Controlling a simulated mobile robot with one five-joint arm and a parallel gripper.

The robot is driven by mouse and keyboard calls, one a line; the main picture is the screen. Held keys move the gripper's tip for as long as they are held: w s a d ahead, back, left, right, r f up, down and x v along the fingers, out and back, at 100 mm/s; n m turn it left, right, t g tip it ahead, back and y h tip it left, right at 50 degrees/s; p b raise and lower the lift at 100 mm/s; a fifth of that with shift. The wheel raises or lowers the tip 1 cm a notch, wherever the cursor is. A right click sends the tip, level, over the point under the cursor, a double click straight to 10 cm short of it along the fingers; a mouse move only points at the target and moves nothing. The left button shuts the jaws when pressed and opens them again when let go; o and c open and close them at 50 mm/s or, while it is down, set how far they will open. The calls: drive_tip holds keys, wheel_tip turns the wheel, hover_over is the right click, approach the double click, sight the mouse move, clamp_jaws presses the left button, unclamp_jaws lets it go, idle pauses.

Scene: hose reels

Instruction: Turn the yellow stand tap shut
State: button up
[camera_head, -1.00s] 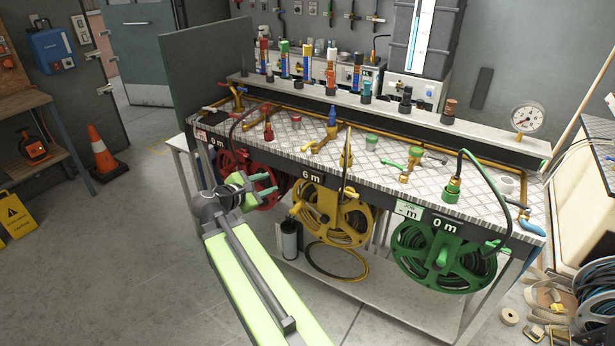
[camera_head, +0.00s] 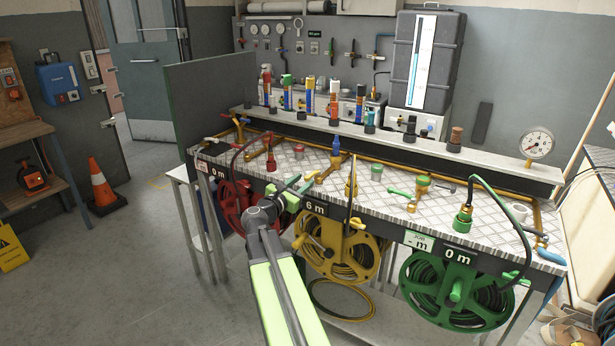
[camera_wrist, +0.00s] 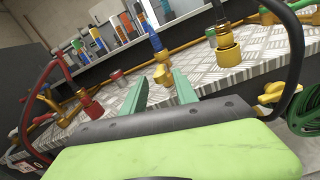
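The yellow stand tap (camera_head: 326,173) is a brass body on the checkered bench top, with a short yellow lever (camera_head: 311,176) pointing left. A blue fitting (camera_head: 336,146) stands just behind it. My gripper (camera_head: 300,187) is open and empty at the bench's front edge, short of the tap and slightly to its left. In the wrist view my two green fingers (camera_wrist: 160,92) stand apart. A brass piece of the tap (camera_wrist: 162,73) shows beyond and between their tips. I see no contact. The lever is hard to make out there.
A brass hose coupling (camera_head: 351,187) with a dark hose stands right of the tap. A red fitting (camera_head: 272,167) stands left, a green-levered tap (camera_head: 417,190) farther right. The yellow reel (camera_head: 340,250) hangs below, its sign reading 6 m. A gauge (camera_head: 537,144) stands at right.

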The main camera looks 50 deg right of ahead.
sight(313, 175)
drive_tip(key=x, duration=0.5)
drive_tip(key=shift+s+d, duration=0.1)
drive_tip(key=shift+d, duration=0.05)
clamp_jaws()
drive_tip(key=shift+f, duration=0.1)
idle(1.0)
drive_tip(key=shift+w, duration=0.2)
drive_tip(key=shift+s+d+g, duration=0.15)
drive_tip(key=shift+s+g, duration=0.1)
drive_tip(key=shift+g, duration=0.05)
drive_tip(key=shift+w+m, duration=0.2)
drive_tip(key=shift+m, duration=0.1)
